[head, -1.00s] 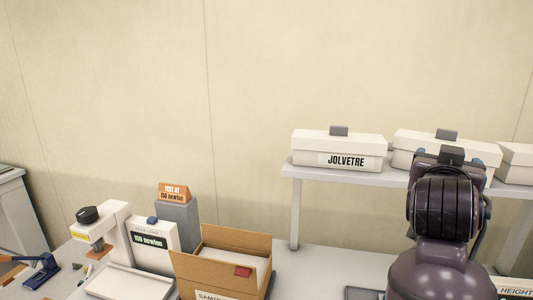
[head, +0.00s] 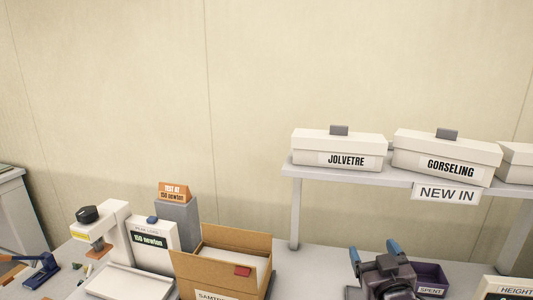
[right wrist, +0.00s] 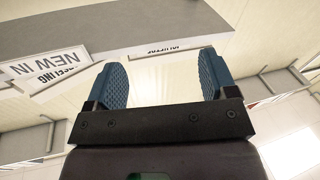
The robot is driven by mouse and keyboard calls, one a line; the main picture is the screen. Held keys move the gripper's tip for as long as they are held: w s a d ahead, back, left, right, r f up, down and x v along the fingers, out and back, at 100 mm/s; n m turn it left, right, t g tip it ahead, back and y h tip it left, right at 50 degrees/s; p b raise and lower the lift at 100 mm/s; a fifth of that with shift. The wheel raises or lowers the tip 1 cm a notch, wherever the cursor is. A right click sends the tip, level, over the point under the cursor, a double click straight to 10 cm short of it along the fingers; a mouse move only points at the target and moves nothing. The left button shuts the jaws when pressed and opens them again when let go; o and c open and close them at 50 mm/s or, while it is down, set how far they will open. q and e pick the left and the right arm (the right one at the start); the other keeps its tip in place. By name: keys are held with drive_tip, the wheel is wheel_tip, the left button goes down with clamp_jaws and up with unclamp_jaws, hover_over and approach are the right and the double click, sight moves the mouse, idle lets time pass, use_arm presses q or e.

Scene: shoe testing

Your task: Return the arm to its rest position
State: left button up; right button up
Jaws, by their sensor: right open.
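My right gripper (head: 376,252) shows at the lower right of the head view, below the shelf and in front of the bench. Its two blue fingers are apart and nothing is between them. In the right wrist view the fingers (right wrist: 163,80) are also spread and empty, pointing up past the underside of the shelf toward the wall. My left gripper is in neither view.
A grey shelf (head: 294,215) carries white lidded boxes labelled JOLVETRE (head: 338,150) and GORSELING (head: 447,155). A purple SPENT bin (head: 432,279) stands right beside my right gripper. An open cardboard box (head: 235,240) and a white press (head: 122,232) stand to the left.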

drive_tip(key=s+d+f+g, duration=0.2)
drive_tip(key=s+f+g, duration=0.1)
drive_tip(key=s+f, duration=0.9)
drive_tip(key=s+d+f+m+g, duration=0.1)
drive_tip(key=s+f+g, duration=0.3)
drive_tip(key=s+f, duration=0.8)
wheel_tip(320, 180, down, 5)
drive_tip(key=shift+d+r+h, duration=0.1)
drive_tip(key=shift+d+h, duration=0.2)
drive_tip(key=shift+d, duration=0.55)
